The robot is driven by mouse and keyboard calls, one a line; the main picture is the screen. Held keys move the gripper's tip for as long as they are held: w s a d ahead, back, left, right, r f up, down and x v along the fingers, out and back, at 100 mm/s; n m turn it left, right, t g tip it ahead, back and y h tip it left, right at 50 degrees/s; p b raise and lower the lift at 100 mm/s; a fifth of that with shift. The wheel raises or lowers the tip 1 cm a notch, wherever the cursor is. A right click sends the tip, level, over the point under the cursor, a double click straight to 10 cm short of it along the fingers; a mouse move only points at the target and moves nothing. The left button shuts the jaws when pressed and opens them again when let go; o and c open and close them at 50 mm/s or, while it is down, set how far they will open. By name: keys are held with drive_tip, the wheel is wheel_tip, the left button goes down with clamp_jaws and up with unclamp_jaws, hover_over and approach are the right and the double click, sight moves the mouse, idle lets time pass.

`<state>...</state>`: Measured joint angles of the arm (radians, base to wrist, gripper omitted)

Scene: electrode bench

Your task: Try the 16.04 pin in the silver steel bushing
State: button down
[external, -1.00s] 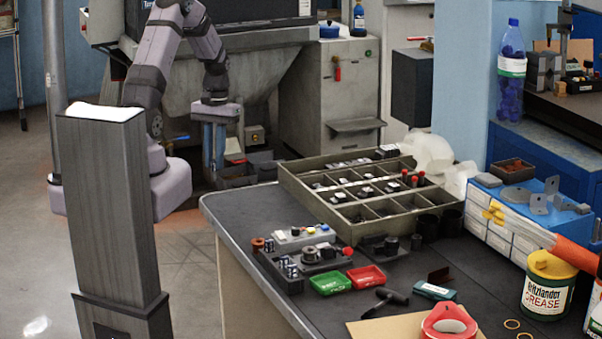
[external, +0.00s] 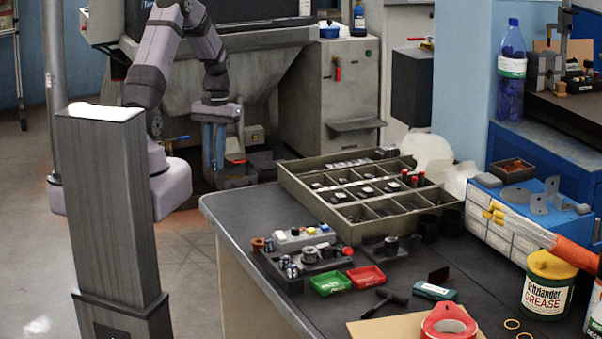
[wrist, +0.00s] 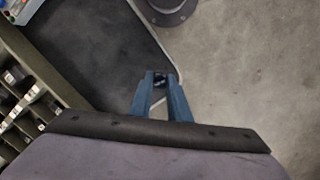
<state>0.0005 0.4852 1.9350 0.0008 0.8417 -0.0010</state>
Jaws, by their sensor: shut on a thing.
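My gripper (external: 214,168) hangs with its blue fingers pointing down, off the far left edge of the bench, well away from the parts on it. In the wrist view, my gripper (wrist: 160,80) is shut on a small dark piece (wrist: 160,78) with pale marks, seen end-on. I take it for the pin, but its size marking is not readable. A grey metallic ring-like part (external: 391,243) stands on a small dark block, perhaps the silver steel bushing. Another round part (external: 311,255) sits in the dark holder at the left; I cannot tell its material.
A compartmented tray (external: 290,180) fills the back of the bench (external: 240,215). A green bin (external: 331,283) and a red bin (external: 366,276) stand in front of the holder. A T-handled tool (external: 385,300), red tape roll (external: 449,322) and grease tin (external: 548,285) are nearer the front.

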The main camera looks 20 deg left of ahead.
drive_tip(key=c, duration=1.6)
unclamp_jaws()
drive_tip(key=shift+w+r+b, duration=0.25)
drive_tip(key=shift+r+b, duration=0.1)
drive_tip(key=shift+r, duration=1.45)
drive_tip(key=shift+w+r+b, duration=0.2)
drive_tip(key=shift+r+b, duration=0.1)
drive_tip(key=shift+r, duration=1.5)
drive_tip(key=shift+r, duration=0.15)
wheel_tip(320, 180, up, 5)
drive_tip(key=p, duration=0.5)
